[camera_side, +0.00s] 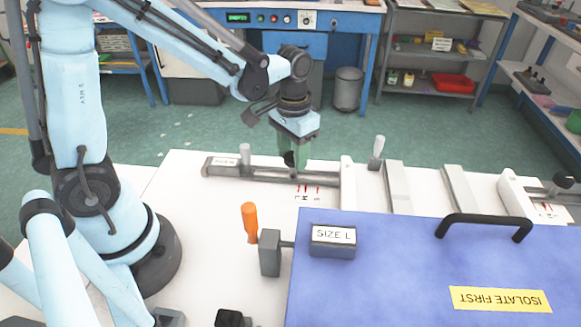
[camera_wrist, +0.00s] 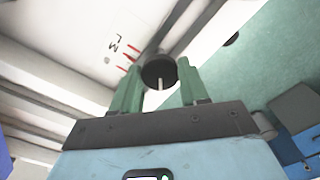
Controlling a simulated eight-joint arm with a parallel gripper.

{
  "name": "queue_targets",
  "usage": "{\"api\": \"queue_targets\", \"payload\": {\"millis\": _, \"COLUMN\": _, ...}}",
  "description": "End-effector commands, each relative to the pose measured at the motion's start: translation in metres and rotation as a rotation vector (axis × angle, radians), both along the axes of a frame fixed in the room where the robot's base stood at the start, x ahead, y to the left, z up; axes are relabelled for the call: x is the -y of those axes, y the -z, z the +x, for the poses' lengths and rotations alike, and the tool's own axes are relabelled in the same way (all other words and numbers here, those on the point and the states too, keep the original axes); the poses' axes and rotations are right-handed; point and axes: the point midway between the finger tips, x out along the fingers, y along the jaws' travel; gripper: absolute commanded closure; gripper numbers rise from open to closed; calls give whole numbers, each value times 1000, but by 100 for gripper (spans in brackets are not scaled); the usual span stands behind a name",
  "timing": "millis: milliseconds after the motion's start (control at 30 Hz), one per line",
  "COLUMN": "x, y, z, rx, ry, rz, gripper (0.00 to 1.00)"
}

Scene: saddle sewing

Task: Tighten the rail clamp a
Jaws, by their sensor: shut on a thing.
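My gripper (camera_side: 293,152) points down at the left rail (camera_side: 262,176) in the side view. Its green fingers are shut on a dark round clamp knob (camera_side: 288,159), only partly visible there. In the wrist view the knob (camera_wrist: 159,68) sits between the two fingers (camera_wrist: 158,84), with a pale pin showing at its middle. Red size marks (camera_side: 308,189) labelled with letters lie beside the rail. I cannot read which clamp this is, nor how tight it is. The underside of the clamp is hidden.
A blue panel (camera_side: 400,278) with a black handle (camera_side: 484,224) covers the front right.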

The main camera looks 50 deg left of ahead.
Motion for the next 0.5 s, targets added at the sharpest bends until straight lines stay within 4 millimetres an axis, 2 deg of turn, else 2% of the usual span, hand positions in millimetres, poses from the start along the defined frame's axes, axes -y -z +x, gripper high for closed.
{"api": "queue_targets", "payload": {"millis": 500, "x": 0, "y": -1, "z": 0, "rx": -1, "ry": 441, "rz": -1, "gripper": 86}}
